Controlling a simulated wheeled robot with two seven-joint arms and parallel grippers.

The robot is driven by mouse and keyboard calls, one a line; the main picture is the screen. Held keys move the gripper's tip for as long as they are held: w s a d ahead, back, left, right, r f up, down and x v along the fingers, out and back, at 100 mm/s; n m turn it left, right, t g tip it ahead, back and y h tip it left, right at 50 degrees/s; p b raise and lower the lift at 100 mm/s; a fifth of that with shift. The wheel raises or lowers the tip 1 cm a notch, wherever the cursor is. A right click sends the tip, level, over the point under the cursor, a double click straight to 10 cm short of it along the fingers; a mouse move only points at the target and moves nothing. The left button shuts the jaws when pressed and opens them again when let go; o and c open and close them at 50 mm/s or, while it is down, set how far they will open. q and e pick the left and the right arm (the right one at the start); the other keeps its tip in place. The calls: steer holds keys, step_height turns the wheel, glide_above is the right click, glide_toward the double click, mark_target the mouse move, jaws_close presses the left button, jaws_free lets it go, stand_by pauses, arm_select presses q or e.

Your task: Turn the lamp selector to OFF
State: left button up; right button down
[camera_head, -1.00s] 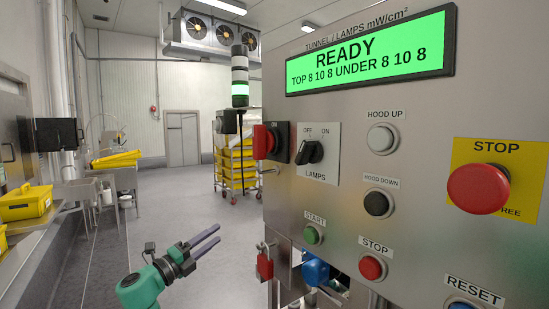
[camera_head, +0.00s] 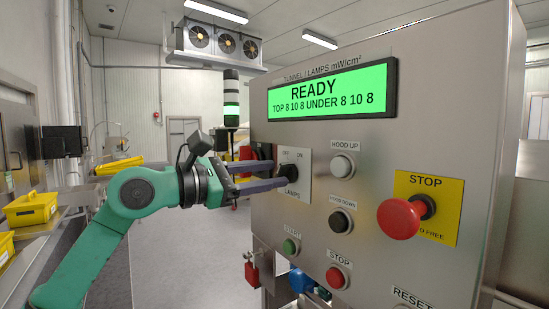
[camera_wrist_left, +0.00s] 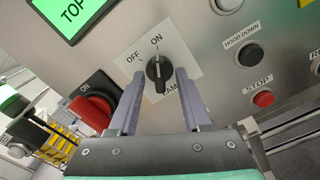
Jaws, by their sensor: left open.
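The lamp selector (camera_head: 291,178) is a black knob on a white plate (camera_head: 298,160) marked OFF, ON and LAMPS, on the steel control panel. In the left wrist view the knob (camera_wrist_left: 158,75) has its pointer end towards ON. My left gripper (camera_head: 281,174) is open at the plate. In the left wrist view its two grey fingers (camera_wrist_left: 160,82) stand on either side of the knob, with a gap visible on both sides. In the head view the fingers partly cover the plate and knob. My right gripper is not in view.
A red switch (camera_wrist_left: 95,112) on a black base sits close beside my fingers. The panel also has hood buttons (camera_head: 342,166), a green START button (camera_head: 290,247), a red STOP button (camera_head: 337,277) and a large red emergency stop (camera_head: 399,219). The green display (camera_head: 333,93) reads READY.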

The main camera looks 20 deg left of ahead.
arm_select(q)
steer(key=shift+x, duration=0.95)
steer(key=shift+f, duration=0.1)
steer(key=shift+c, duration=0.9)
steer(key=shift+a, duration=0.1)
jaws_close()
steer(key=shift+n, duration=0.4)
steer(key=n+p, duration=0.1)
steer(key=n, duration=0.4)
steer(key=shift+a, duration=0.1)
steer(key=n+p, duration=0.1)
steer(key=n, duration=0.5)
steer(key=shift+w+f, duration=0.1)
steer(key=shift+w, duration=0.05)
steer(key=shift+o, duration=0.9)
jaws_free()
steer(key=shift+a, duration=0.15)
